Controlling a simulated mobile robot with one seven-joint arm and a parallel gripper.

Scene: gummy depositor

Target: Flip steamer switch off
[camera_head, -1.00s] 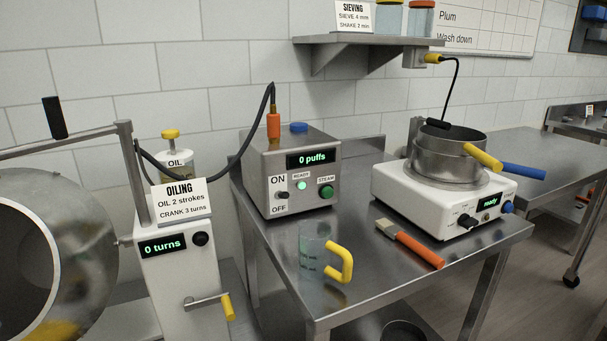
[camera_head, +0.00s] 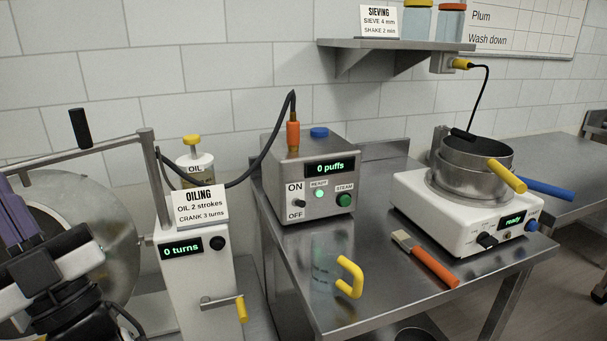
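The steamer (camera_head: 312,172) is a grey metal box at the back left of the steel table. Its small black switch (camera_head: 299,203) sits between the ON label above and the OFF label below; the lever is too small to tell which way it points. The green READY light (camera_head: 319,194) is lit and the display (camera_head: 332,168) reads "0 puffs". Part of my arm, black, white and purple, shows at the lower left, well away from the steamer.
The oiling post (camera_head: 196,270) with its crank stands between my arm and the steamer. A black hose rises from the steamer's orange fitting (camera_head: 293,136). A yellow-handled clear jug (camera_head: 325,270), brush (camera_head: 432,264) and white sieving machine (camera_head: 470,220) are on the table.

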